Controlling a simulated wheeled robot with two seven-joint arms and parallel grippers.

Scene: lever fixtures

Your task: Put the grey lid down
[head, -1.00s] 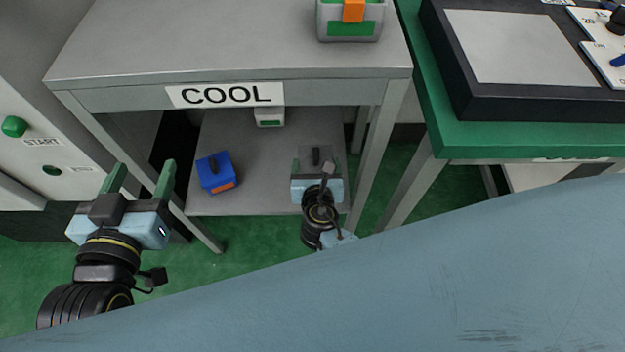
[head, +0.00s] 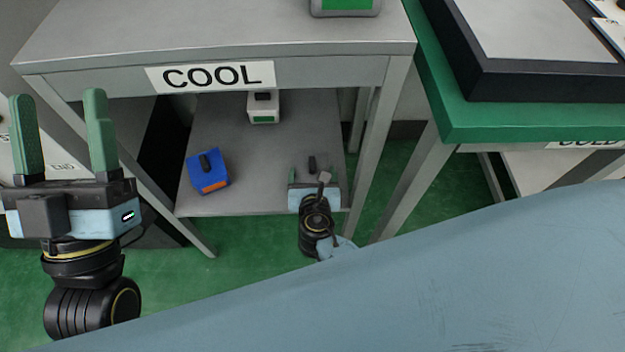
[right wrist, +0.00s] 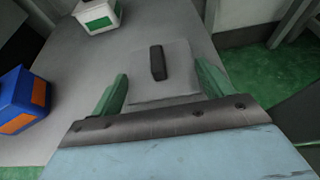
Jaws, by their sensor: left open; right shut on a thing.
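The grey lid (right wrist: 172,88), a flat square plate with a dark upright handle, is between the green fingers of my right gripper (right wrist: 160,85). In the head view my right gripper (head: 314,178) is at the front right of the lower shelf under the COOL table, and the lid's dark handle (head: 312,163) shows just beyond it. The gripper is shut on the lid. The lid lies flat at or just over the shelf; I cannot tell if it touches. My left gripper (head: 58,110) is open and empty, left of the COOL table.
The lower shelf (head: 260,180) also holds a blue box (head: 208,172) with an orange panel, and a white box (head: 263,107) with a green panel at the back. Table legs (head: 385,150) stand right of my right gripper. The shelf's middle is clear.

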